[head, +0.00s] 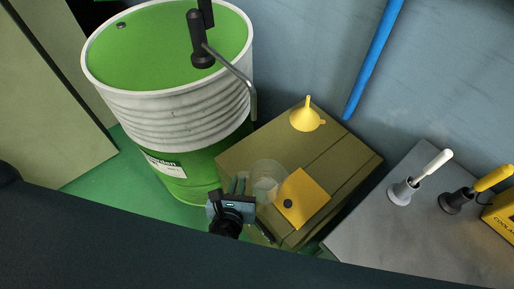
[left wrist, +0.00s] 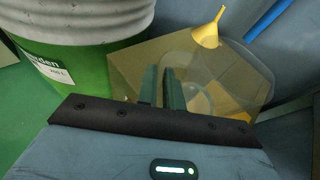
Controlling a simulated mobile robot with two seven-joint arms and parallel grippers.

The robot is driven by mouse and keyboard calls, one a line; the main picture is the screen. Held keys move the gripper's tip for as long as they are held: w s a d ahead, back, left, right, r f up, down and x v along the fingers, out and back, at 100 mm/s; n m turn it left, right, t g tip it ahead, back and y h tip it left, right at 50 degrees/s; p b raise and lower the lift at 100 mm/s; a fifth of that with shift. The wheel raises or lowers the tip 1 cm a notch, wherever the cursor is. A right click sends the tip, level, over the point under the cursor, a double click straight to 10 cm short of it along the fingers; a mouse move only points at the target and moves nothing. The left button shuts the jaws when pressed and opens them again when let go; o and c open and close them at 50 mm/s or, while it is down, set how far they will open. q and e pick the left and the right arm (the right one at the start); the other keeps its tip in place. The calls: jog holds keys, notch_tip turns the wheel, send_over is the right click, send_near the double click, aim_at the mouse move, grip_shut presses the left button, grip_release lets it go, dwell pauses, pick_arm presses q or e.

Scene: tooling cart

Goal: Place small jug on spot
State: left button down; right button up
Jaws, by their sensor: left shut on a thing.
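The small jug (head: 268,180) is clear and see-through, over the tan box top beside the yellow square. My left gripper (head: 240,185) is at the jug's left side, shut on it. In the left wrist view the fingers (left wrist: 161,88) are close together, with the clear jug (left wrist: 190,75) just past them on the right. The jug looks roughly upright; I cannot tell whether its base touches the box. The yellow square (head: 308,198) with a dark dot lies flat to the jug's right, and part of it shows through the jug in the wrist view. My right gripper is out of view.
A tan box (head: 240,158) carries a yellow funnel (head: 307,119) at its back. A green and white drum (head: 165,110) with a pump stands close on the left. A grey surface (head: 400,235) with two handled tools is at right. A blue pole (head: 373,60) rises behind.

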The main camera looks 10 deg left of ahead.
pick_arm(q)
jog(key=w+a+f, duration=0.1)
jog(key=w+a, duration=0.2)
jog(key=w, duration=0.4)
jog(key=w+a, duration=0.3)
jog(key=w, duration=0.4)
jog(key=shift+a+f, duration=0.3)
jog(key=shift+f, duration=0.1)
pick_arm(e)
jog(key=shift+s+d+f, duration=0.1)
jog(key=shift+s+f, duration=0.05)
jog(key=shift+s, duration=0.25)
